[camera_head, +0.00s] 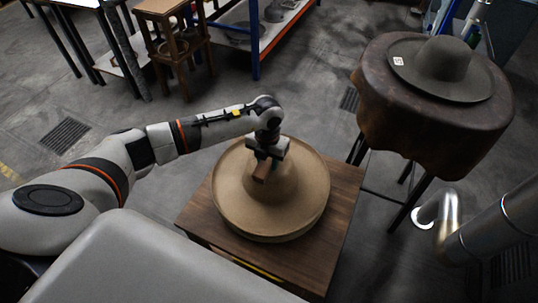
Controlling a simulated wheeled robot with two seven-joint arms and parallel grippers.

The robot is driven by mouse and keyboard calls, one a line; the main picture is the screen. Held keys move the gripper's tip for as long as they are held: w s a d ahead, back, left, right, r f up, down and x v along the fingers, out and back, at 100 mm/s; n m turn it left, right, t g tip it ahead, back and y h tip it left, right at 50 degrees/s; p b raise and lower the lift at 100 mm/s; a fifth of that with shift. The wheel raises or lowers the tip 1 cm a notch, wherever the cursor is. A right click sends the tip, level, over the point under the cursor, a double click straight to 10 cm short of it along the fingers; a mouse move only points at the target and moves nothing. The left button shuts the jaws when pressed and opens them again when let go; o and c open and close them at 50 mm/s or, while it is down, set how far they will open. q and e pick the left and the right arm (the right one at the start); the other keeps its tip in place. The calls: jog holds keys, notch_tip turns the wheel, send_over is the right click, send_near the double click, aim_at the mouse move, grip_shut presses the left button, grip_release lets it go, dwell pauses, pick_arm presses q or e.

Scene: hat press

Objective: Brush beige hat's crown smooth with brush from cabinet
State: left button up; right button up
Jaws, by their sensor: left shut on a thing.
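The beige hat (233,207), with a wide round brim, lies crown up on a wooden cabinet (330,225) in the middle of the view. My left gripper (264,160) is over the crown (283,185), shut on a brown block-like brush (262,171). The brush is at the crown's upper left part; whether it touches the felt is hard to tell. The gripper hides the far part of the crown. My right gripper is not in view.
A grey hat (447,62) with a small white tag rests on a dark draped round stand (440,122) at right. A wooden stool (172,35) and a blue-framed shelf (256,40) stand at the back. A metal pipe (480,230) is at lower right. Open floor lies behind the cabinet.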

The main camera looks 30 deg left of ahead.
pick_arm(q)
jog(key=shift+f, duration=0.2)
jog(key=shift+w+b, duration=0.25)
jog(key=shift+b, duration=0.2)
jog(key=shift+w+a+b, duration=0.15)
jog(key=shift+w+b, duration=1.05)
jog(key=shift+w, duration=0.4)
jog(key=shift+w+r, duration=0.1)
jog(key=shift+w, duration=0.25)
jog(key=shift+s, duration=0.1)
jog(key=shift+s+p, duration=0.55)
jog(key=shift+s, duration=0.55)
